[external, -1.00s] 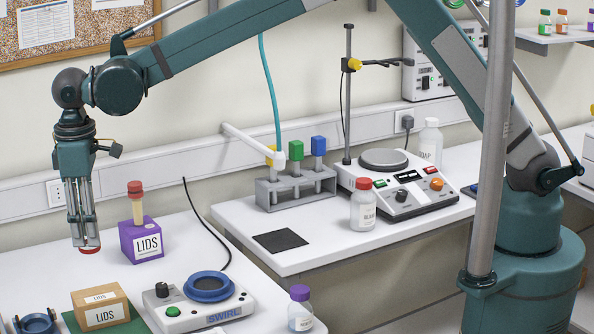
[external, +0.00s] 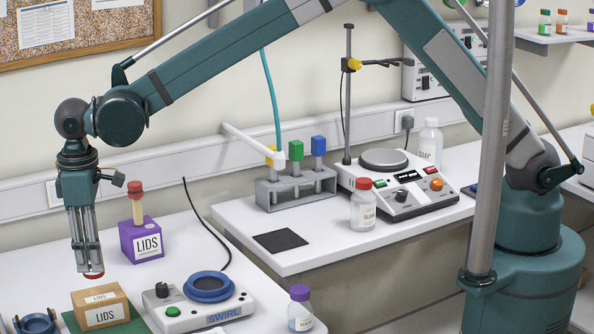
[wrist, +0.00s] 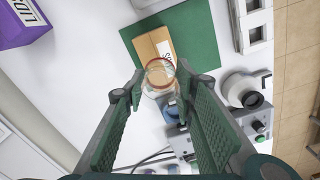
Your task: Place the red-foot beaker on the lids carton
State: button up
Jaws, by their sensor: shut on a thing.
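My gripper (external: 88,255) is shut on the red-foot beaker (external: 93,275), a clear vessel whose red foot shows below the fingertips. In the wrist view the beaker (wrist: 160,75) sits between the two green fingertips (wrist: 150,90), with a reddish ring around it. The brown lids carton (external: 102,312) has a white LIDS label and stands on a green mat. In the external view the beaker appears above and behind the carton, with a gap between them. In the wrist view the beaker overlaps the near end of the carton (wrist: 148,48); the height between them is hard to judge there.
A purple LIDS box (external: 141,240) with a red-topped item on it stands behind the carton. A SWIRL device (external: 205,305) stands to its right, and a blue ring-shaped holder (external: 35,322) to its left. The green mat (wrist: 200,45) has bare room beside the carton.

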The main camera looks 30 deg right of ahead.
aim_at(94, 274)
jog(key=shift+f, duration=0.5)
jog(key=shift+f, duration=0.1)
jog(key=shift+f, duration=1.8)
jog(key=shift+f, duration=0.1)
jog(key=o, duration=0.9)
jog(key=shift+c, duration=0.2)
notch_tip(94, 274, up, 12)
